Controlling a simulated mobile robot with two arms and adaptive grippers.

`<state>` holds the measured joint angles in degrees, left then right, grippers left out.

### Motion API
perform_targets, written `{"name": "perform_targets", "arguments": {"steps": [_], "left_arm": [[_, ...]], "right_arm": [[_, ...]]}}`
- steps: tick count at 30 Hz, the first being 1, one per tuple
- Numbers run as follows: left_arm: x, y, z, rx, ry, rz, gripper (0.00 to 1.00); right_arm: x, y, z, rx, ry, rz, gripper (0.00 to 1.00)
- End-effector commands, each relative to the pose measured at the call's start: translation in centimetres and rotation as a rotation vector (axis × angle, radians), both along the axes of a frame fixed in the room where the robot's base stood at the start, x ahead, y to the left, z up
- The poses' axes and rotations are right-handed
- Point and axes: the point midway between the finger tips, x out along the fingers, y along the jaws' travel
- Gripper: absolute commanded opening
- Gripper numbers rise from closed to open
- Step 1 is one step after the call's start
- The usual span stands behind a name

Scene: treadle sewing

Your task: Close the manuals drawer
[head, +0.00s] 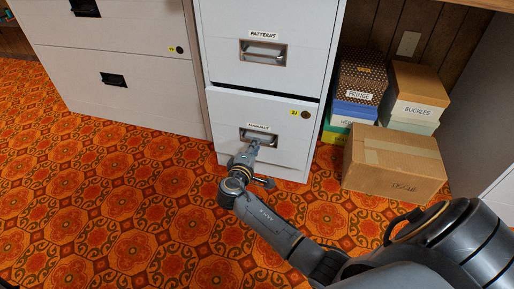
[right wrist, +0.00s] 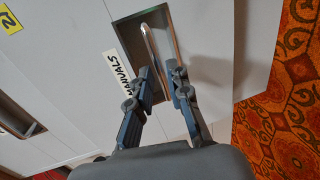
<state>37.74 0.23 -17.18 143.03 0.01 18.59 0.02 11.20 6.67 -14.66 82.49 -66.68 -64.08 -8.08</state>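The manuals drawer (head: 225,116) is the lower drawer of a light grey cabinet, with a "MANUALS" label and a recessed metal handle. It stands slightly out, with a dark gap along its top edge. My right gripper (head: 252,147) is at the drawer front, at the handle. In the right wrist view, the two fingers (right wrist: 159,68) are a little apart, with the handle bar (right wrist: 150,45) running in between their tips. Contact with the bar cannot be made out. My left gripper is not in view.
The patterns drawer (head: 262,80) above looks shut. Another grey cabinet (head: 120,75) stands to the left. Stacked boxes and a cardboard box (head: 395,165) stand right of the drawer. The patterned carpet (head: 100,190) in front is clear.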

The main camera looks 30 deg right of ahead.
Motion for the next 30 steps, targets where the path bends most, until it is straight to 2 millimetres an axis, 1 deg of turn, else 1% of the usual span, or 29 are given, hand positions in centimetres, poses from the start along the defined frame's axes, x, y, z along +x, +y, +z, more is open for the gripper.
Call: {"name": "perform_targets", "arguments": {"steps": [1, 7, 10, 17, 18, 20, 21, 30], "left_arm": [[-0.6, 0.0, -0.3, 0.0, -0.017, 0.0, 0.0], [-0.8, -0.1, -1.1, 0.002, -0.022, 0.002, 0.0], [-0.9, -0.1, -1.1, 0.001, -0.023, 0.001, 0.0], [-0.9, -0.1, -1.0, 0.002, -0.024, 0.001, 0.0], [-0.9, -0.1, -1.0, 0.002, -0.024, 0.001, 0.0], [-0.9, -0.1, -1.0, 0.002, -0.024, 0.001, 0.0], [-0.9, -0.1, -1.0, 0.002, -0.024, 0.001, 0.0], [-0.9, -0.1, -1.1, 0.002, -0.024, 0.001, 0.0]], "right_arm": [[0.5, -0.7, -0.4, -0.002, -0.003, -0.001, 0.18], [1.9, -2.2, -0.7, 0.0, -0.001, 0.0, 0.18], [2.1, -2.5, -0.7, 0.0, -0.001, 0.0, 0.18], [2.2, -2.5, -0.6, 0.001, -0.001, 0.0, 0.18], [2.2, -2.5, -0.6, 0.001, -0.001, 0.0, 0.16], [2.2, -2.5, -0.6, 0.001, -0.001, 0.0, 0.04], [2.2, -2.5, -0.6, 0.001, -0.001, 0.0, 0.0], [2.3, -2.7, -0.7, 0.001, -0.001, 0.0, 0.0]]}}
